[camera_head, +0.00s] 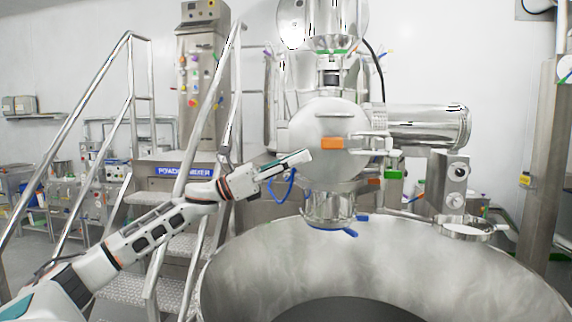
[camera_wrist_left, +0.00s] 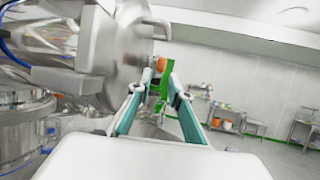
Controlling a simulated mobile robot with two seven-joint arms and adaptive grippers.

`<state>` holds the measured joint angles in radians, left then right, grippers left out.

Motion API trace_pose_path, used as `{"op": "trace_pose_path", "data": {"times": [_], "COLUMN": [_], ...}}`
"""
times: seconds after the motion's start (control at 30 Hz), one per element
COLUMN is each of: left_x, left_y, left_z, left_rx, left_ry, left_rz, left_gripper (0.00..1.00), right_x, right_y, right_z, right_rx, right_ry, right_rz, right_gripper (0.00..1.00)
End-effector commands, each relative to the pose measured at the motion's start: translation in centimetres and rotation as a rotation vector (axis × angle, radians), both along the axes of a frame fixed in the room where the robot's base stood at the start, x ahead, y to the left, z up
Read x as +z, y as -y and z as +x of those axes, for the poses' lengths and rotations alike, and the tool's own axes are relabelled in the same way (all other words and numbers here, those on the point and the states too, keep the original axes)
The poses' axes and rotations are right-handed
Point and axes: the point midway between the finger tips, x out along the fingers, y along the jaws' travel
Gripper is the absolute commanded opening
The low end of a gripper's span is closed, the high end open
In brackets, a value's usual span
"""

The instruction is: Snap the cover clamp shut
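The round metal cover (camera_head: 312,125) faces me on the machine above the big bowl; in the left wrist view the cover (camera_wrist_left: 122,45) is at upper left. An orange block (camera_head: 333,143) shows on its front, joined to a metal bracket (camera_head: 372,143) at its right edge, which looks like the clamp. Orange (camera_wrist_left: 161,64) and green (camera_wrist_left: 165,78) parts show beyond the fingertips in the wrist view. I cannot tell how far the clamp stands open. My left gripper (camera_head: 304,157) is just left of and below the orange block, fingers apart and empty (camera_wrist_left: 155,86). My right gripper is out of view.
The large metal bowl (camera_head: 240,265) fills the lower right. A stair with rails (camera_head: 131,85) and a control column (camera_head: 202,85) stand left. A metal cylinder (camera_head: 430,128) sticks out right of the cover. A blue hose hangs beneath my gripper.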

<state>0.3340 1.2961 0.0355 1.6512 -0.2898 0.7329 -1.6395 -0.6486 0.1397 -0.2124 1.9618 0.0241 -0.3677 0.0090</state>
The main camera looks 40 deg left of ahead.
Motion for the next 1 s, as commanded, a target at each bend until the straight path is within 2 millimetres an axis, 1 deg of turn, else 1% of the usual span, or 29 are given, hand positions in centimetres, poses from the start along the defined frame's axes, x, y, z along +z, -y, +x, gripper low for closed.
{"op": "trace_pose_path", "data": {"times": [0.1, 0.43, 1.0], "left_x": [-0.6, -1.1, -1.2], "left_y": [-0.6, -1.7, -1.9], "left_z": [-0.6, -1.8, -2.0], "left_rx": [-0.001, -0.001, 0.000], "left_ry": [-0.004, -0.002, -0.001], "left_rz": [-0.002, -0.001, -0.001], "left_gripper": [0.19, 0.19, 0.19], "right_x": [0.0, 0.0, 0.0], "right_y": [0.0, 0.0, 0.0], "right_z": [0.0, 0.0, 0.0], "right_rx": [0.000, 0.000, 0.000], "right_ry": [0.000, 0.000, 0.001], "right_rz": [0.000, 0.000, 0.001], "right_gripper": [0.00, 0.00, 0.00]}}
